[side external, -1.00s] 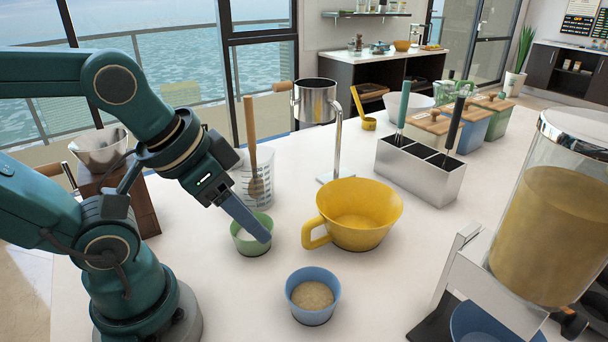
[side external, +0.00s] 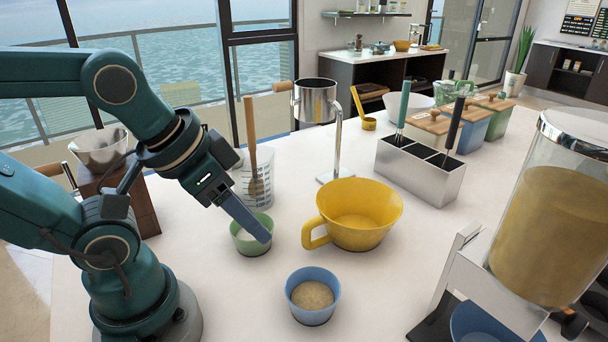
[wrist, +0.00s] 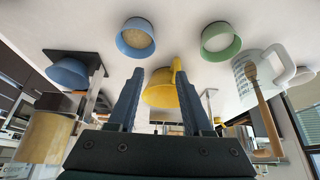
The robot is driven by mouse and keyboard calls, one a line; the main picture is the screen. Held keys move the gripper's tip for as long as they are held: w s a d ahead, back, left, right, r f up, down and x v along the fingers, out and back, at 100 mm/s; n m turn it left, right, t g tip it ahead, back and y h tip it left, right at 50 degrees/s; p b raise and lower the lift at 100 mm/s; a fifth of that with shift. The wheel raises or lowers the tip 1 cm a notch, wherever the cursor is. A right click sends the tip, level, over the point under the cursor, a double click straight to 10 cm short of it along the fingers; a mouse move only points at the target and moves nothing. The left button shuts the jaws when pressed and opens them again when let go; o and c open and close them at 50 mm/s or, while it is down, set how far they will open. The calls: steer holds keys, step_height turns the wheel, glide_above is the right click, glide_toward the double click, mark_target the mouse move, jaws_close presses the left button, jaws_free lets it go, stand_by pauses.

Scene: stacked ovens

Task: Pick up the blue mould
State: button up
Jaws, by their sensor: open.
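The blue mould (side external: 312,317) is a small round cup holding beige grainy contents. It stands upright on the white counter, in front of the yellow jug (side external: 362,232). The mould also shows at the top of the wrist view (wrist: 135,53), beyond my fingertips. My gripper (side external: 262,235) is open and empty, its fingers pointing down and to the right. In the side view its fingertips overlap the green mould (side external: 245,243), behind and left of the blue one; I cannot tell whether they touch it. The wrist view shows both fingers spread apart (wrist: 160,76).
A second blue bowl (side external: 490,325) sits under the dispenser (side external: 550,225) at the right. A measuring jug (side external: 255,190) with a wooden-handled tool stands behind the green mould. A metal utensil holder (side external: 420,175) stands farther back. The counter around the blue mould is clear.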

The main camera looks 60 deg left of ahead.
steer(key=o, duration=0.8)
